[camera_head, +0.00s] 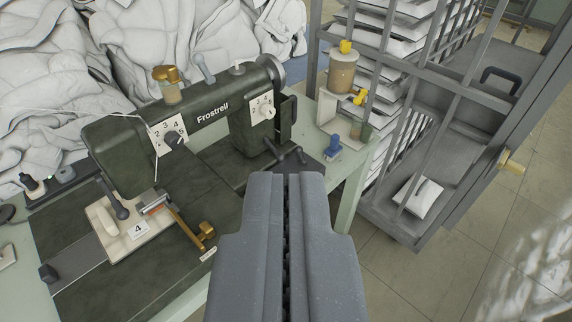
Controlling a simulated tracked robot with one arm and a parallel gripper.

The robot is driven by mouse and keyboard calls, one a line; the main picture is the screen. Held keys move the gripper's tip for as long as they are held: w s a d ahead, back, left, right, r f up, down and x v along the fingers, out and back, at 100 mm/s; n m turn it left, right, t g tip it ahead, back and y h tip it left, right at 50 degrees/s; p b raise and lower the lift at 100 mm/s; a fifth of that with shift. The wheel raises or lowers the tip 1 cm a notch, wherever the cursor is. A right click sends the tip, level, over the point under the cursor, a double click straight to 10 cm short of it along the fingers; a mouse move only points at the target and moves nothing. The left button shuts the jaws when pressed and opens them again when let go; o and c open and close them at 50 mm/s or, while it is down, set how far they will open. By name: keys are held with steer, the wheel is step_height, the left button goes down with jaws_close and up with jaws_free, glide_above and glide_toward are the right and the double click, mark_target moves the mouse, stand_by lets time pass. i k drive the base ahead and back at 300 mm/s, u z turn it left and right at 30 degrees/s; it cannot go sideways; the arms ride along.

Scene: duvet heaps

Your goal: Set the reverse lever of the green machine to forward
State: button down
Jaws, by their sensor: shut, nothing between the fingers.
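The dark green sewing machine (212,110), marked Frostrell, stands on a pale green table (350,190) left of centre. It has one numbered dial (172,139) on its head and another (262,109) on its pillar. A dark lever (284,154) with knobbed ends sits low at the pillar's right side, just beyond my fingertips in the picture. A grey lever (205,68) stands on top of the arm. I cannot tell for sure which is the reverse lever, nor its setting. My gripper (287,176) is shut and empty, pointing toward the pillar's base; no contact shows.
White duvet heaps (130,45) lie behind the machine. A spool (342,72), a small jar (361,130) and a blue item (333,146) stand at the table's right end. A grey barred cage cart (465,100) with stacked white bundles stands to the right. Tiled floor shows lower right.

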mark_target(281, 157)
steer(key=k, duration=0.5)
steer(key=z, duration=0.4)
steer(key=i, duration=1.5)
steer(key=u, duration=0.15)
